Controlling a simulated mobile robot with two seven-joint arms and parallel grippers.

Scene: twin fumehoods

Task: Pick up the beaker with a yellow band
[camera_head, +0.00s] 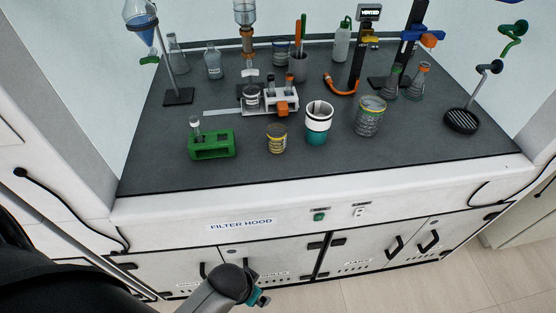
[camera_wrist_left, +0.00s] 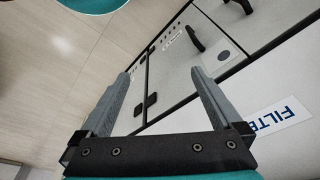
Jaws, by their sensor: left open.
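A small glass beaker (camera_head: 277,139) with a yellow-orange band stands upright near the front middle of the dark hood worktop. A larger glass beaker or jar (camera_head: 369,117) with a yellow band near its rim stands to its right. Another banded vessel (camera_head: 281,51) stands at the back, too small to read well. My left gripper is open and empty in the left wrist view (camera_wrist_left: 160,88), pointing at the cabinet front. In the head view only part of my left arm shows, low in front of the cabinets and below the worktop. My right gripper is not in view.
A green tube rack (camera_head: 212,145) stands left of the small beaker; a white-and-teal cup (camera_head: 318,124) stands close on its right. A white apparatus (camera_head: 268,103) lies behind. The worktop (camera_head: 330,165) is clear along its front edge, above the cabinet doors (camera_head: 280,262).

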